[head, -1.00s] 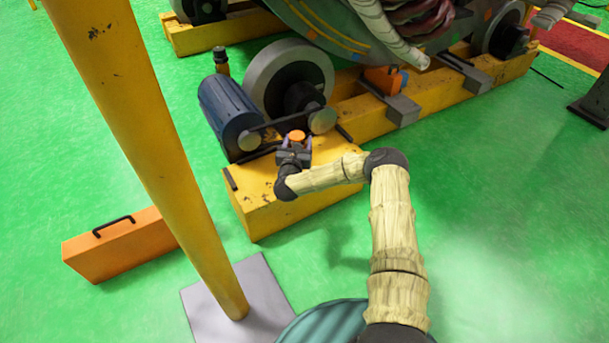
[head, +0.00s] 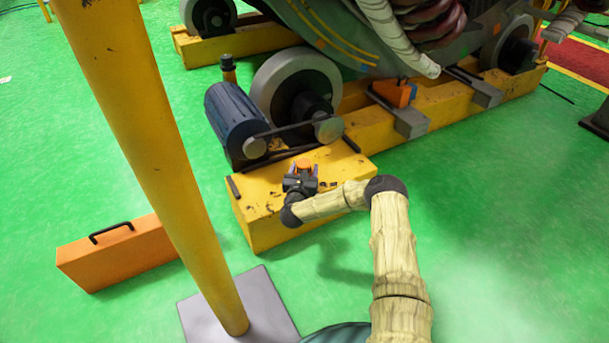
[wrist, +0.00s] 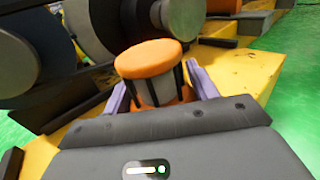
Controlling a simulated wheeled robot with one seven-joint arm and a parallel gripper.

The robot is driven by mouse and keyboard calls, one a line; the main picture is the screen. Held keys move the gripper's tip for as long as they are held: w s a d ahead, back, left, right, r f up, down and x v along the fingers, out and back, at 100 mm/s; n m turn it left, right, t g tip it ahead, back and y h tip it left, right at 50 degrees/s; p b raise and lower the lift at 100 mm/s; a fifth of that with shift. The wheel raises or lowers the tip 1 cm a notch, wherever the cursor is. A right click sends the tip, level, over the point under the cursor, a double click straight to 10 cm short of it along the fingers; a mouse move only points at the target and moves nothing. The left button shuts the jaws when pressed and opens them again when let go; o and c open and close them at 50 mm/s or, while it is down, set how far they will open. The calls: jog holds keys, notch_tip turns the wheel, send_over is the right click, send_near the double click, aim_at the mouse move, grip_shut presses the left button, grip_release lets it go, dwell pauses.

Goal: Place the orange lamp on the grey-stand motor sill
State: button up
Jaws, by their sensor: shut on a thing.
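My gripper (head: 302,174) is shut on the orange lamp (head: 304,163), with a purple finger on each side. The gripper is over the near part of the yellow motor sill (head: 265,222), in front of the blue motor (head: 237,118). I cannot tell whether the lamp's base touches the sill.
Belt pulleys (head: 328,129) and a large grey wheel (head: 290,80) stand just behind the lamp. A yellow post (head: 165,150) on a grey base plate (head: 272,300) rises at the left.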

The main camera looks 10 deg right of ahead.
jog(key=shift+f, duration=0.7)
jog(key=shift+f, duration=0.15)
jog(key=o, duration=1.1)
